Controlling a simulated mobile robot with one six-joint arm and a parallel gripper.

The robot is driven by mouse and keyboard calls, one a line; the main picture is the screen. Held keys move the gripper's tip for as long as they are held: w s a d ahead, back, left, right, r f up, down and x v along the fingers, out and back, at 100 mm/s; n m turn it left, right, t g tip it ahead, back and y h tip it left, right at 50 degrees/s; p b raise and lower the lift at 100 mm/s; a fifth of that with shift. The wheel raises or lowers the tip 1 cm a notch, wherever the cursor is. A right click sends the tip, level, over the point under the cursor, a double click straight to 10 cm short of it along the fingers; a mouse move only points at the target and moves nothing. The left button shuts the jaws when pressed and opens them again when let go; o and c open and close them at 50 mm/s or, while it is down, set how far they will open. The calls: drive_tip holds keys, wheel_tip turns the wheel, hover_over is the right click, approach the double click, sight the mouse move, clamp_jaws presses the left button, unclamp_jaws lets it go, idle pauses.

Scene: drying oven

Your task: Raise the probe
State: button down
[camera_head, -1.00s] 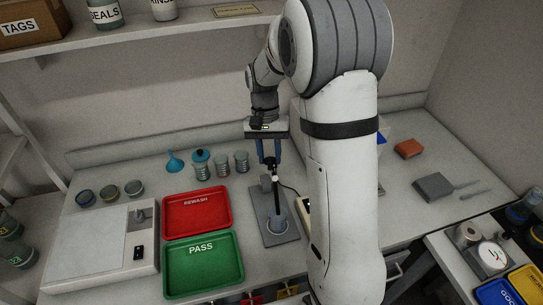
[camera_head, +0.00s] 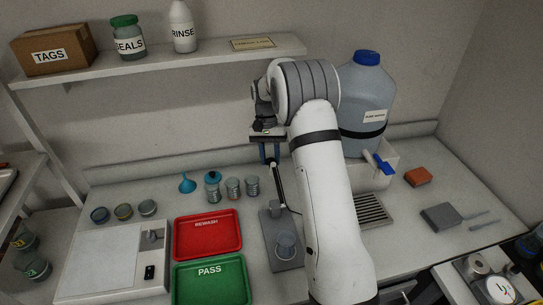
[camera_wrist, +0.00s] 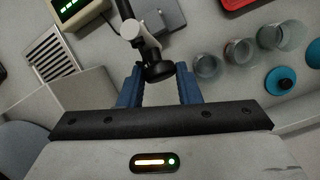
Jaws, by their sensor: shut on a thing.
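The black probe (camera_head: 280,190) is a slim dark rod above a grey stand plate (camera_head: 270,262). My gripper (camera_head: 270,160) is shut on the probe's upper end, with blue fingers on either side. In the wrist view, a black knob (camera_wrist: 158,72) lies between the fingertips of my gripper (camera_wrist: 158,75). A pale collar (camera_wrist: 130,28) shows on the rod beyond it. My arm hides the area right of the stand.
The red REWASH tray (camera_head: 208,240) and green PASS tray (camera_head: 210,283) lie left of the stand. Several small jars (camera_head: 233,189) stand behind it. A large blue-capped jug (camera_head: 365,95) stands at the back right, near a drain grate (camera_head: 371,212). A shelf (camera_head: 230,52) runs above.

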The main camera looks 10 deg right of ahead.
drive_tip(key=shift+w+a+f+g, duration=0.1)
drive_tip(key=shift+w+f+g, duration=0.15)
drive_tip(key=shift+w+g, duration=0.2)
idle(0.3)
